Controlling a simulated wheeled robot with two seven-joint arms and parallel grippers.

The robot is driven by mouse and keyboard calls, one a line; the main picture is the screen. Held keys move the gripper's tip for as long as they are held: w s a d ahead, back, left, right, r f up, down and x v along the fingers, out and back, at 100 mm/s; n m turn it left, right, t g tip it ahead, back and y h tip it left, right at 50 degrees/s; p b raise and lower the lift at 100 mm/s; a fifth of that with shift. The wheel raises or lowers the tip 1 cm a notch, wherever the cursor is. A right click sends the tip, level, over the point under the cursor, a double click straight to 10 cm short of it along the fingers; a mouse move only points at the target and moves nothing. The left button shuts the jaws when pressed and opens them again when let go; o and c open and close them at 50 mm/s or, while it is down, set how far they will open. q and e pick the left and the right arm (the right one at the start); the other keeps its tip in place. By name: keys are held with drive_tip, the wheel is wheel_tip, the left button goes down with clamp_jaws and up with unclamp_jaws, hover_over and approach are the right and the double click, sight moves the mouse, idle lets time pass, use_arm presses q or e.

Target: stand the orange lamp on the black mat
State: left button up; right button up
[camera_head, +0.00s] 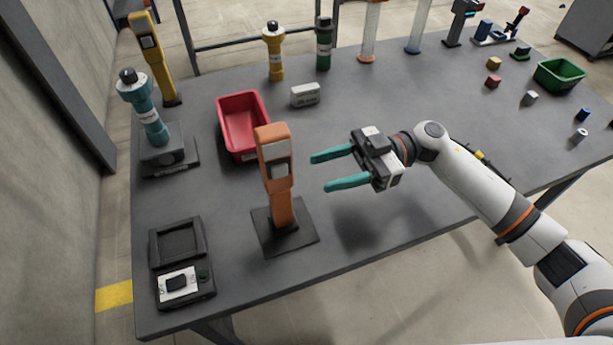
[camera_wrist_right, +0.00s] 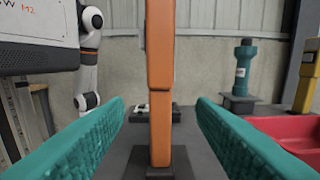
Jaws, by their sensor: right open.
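The orange lamp (camera_head: 275,165) stands upright on the square black mat (camera_head: 302,237) near the table's front edge. A dark foot shows at its lower end; where foot and mat divide is hard to tell. My right gripper (camera_head: 320,172) is open and empty to the right of the lamp, with its teal fingers pointing at the post and a clear gap between. In the right wrist view the lamp (camera_wrist_right: 160,70) rises upright in the middle, beyond and between the open fingers. Its top is cut off there. My left gripper does not show.
A red bin (camera_head: 229,112) is behind the lamp, with a white box (camera_head: 305,95) beside it. A teal lamp-like post (camera_head: 147,115) stands on a stand at the left. A black device (camera_head: 180,262) lies front left. The table right of the mat is clear.

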drive_tip(key=v, duration=0.5)
drive_tip(key=shift+w+d+b, duration=0.1)
drive_tip(key=shift+d+b, duration=0.15)
drive_tip(key=shift+b, duration=0.1)
